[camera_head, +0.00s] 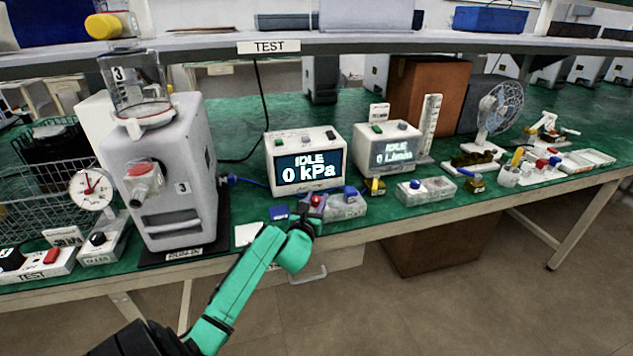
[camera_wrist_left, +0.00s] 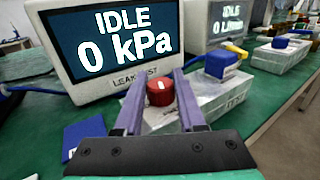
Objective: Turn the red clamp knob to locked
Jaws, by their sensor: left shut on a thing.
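The red clamp knob (camera_wrist_left: 159,93) stands at the near left end of a pale grey fixture block (camera_wrist_left: 205,104) on the green bench. It also shows as a small red spot in the head view (camera_head: 316,201). My left gripper (camera_head: 305,216) reaches in from the front edge of the bench. In the left wrist view its two purple-grey fingers (camera_wrist_left: 158,84) stand on either side of the knob and are shut on it. I cannot read any lock marking on the knob. My right gripper is in neither view.
A blue block (camera_wrist_left: 222,60) sits on the fixture, right of the knob. The leak-test display (camera_head: 307,160) behind reads IDLE, 0 kPa. A grey canister machine (camera_head: 180,190) stands to the left. A second fixture (camera_head: 425,191) lies to the right. A shelf spans above.

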